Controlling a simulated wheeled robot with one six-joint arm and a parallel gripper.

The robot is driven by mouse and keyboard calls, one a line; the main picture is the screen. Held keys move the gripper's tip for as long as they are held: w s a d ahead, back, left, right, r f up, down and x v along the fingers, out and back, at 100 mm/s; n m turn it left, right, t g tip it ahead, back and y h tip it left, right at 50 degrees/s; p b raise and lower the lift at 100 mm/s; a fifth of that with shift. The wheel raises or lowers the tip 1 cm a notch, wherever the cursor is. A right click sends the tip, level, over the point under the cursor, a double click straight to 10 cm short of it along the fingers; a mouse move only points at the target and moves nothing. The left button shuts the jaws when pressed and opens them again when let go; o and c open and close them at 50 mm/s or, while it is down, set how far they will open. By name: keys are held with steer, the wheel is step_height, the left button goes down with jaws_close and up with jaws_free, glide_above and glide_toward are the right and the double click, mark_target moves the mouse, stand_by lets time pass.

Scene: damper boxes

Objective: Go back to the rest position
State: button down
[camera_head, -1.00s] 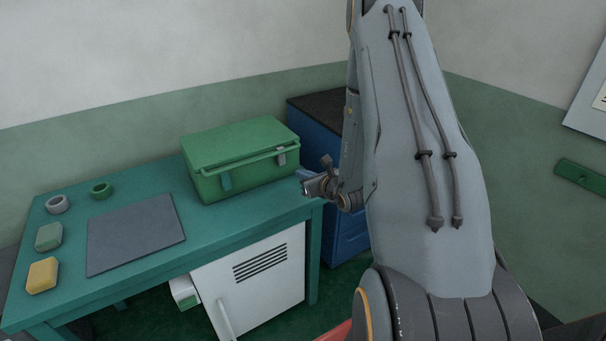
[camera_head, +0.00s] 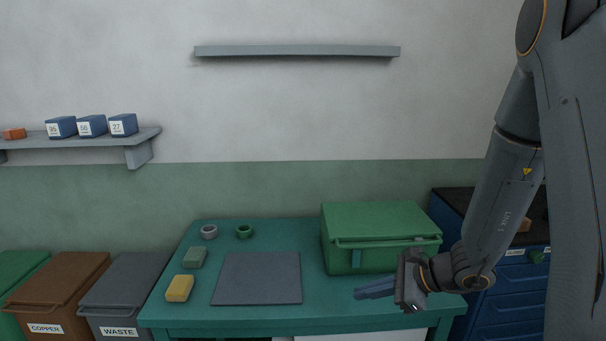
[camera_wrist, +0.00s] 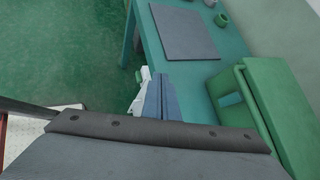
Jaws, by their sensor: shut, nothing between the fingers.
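My gripper (camera_head: 375,291) is at the right front of the green table (camera_head: 330,317), in front of the closed green box (camera_head: 375,228). Its fingers point left and are together, with nothing between them. In the wrist view the shut fingers (camera_wrist: 159,98) reach over the table's front edge, with the green box (camera_wrist: 262,115) to their right. My arm takes up the right side of the head view and hides part of the blue drawer cabinet.
A grey mat (camera_head: 257,278), a yellow block (camera_head: 180,288), a green block (camera_head: 194,257) and two rings lie on the table. A blue drawer cabinet (camera_head: 507,300) stands at right. Bins (camera_head: 125,290) stand at left. Shelves (camera_head: 297,51) hang on the wall.

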steer(key=s+a+n+g+h, duration=0.1)
steer(key=s+a+n+g, duration=0.15)
steer(key=s+n, duration=0.35)
steer(key=s+d+r+n+h, duration=0.2)
steer(key=s+d+n+h, duration=0.1)
steer(key=n, duration=0.4)
steer(key=s+d+r+n+g+h+b, duration=0.1)
steer(key=s+d+r+n+h, duration=0.1)
steer(key=s+n+h, duration=0.3)
steer(key=shift+s+d+r+n, duration=0.35)
steer(key=shift+d+n, duration=0.45)
steer(key=shift+n, duration=0.4)
